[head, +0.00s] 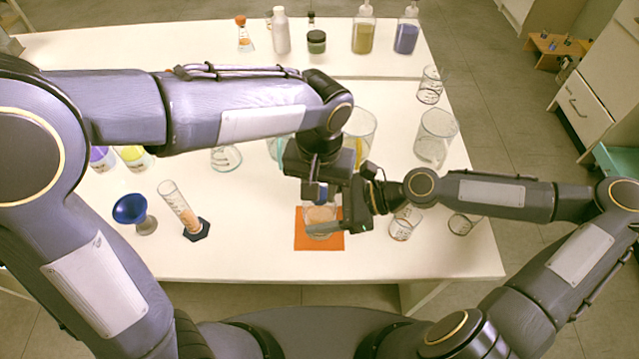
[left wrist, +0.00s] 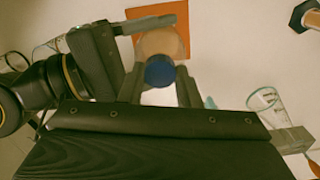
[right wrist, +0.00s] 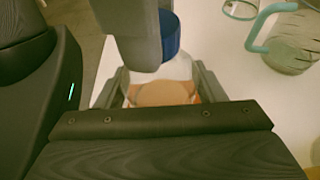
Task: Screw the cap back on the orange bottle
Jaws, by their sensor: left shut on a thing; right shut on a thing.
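The orange bottle (head: 319,214) is a clear vessel with orange contents, upright on the orange mat (head: 301,242). My right gripper (head: 325,229) is shut on its body; in the right wrist view the bottle (right wrist: 160,94) sits between the two fingers. My left gripper (left wrist: 160,80) is above the bottle, shut on the blue cap (left wrist: 159,71). The cap also shows in the right wrist view (right wrist: 169,36), over the bottle's clear upper part and partly behind a left finger. I cannot tell whether cap and neck touch. In the head view the left gripper and arm hide part of this.
A blue funnel (head: 131,208) and a cylinder with orange contents (head: 180,208) stand left of the mat. Glass beakers (head: 404,224) stand close to my right arm. Several bottles (head: 363,32) line the back. The table's front edge is clear.

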